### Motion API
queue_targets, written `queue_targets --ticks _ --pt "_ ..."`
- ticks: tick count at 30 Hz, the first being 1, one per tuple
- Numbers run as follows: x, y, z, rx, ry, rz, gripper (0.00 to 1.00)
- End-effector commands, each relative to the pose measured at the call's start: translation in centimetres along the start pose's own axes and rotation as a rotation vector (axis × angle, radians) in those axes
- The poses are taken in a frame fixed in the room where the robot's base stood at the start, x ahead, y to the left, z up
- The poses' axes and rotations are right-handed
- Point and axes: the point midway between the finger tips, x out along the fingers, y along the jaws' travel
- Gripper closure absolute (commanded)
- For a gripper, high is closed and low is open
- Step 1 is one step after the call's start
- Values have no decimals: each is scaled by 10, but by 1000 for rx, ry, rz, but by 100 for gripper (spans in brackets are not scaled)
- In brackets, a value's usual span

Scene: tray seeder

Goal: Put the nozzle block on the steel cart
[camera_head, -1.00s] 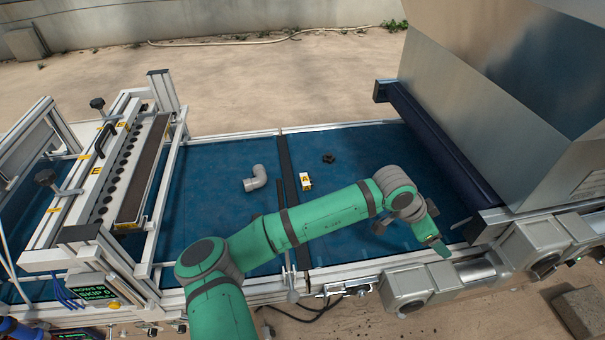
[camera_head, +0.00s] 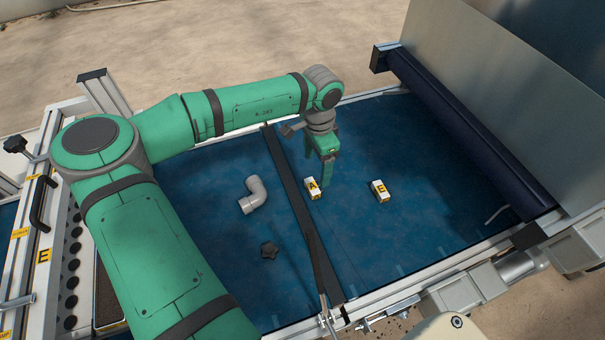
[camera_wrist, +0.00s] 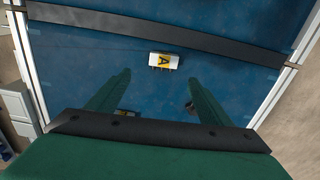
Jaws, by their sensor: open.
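Two small white blocks with yellow labels lie on the blue belt. One is marked A (camera_head: 312,188), close beside a dark cross bar; the other is marked E (camera_head: 380,191), further right. I cannot tell from their looks which is the nozzle block. My gripper (camera_head: 326,180) points down above the belt, just right of block A in the head view. In the wrist view my gripper (camera_wrist: 158,76) is open and empty. No steel cart is in view.
A dark roller (camera_head: 465,130) and metal hopper (camera_head: 510,90) border the belt's right end.

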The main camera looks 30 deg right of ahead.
Motion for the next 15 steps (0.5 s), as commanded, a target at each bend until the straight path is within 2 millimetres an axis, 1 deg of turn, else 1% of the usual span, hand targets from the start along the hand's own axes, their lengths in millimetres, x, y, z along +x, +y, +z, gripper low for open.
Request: queue_targets --ticks 2,4,9,12,15 --pt "3 -1 3 -2 -10 0 27" --pt "11 -1 4 -3 -13 1 27" --pt "37 -1 4 -2 -12 0 27" --pt "48 -1 4 -3 -12 0 27" --pt "54 -1 4 -3 -11 0 27"
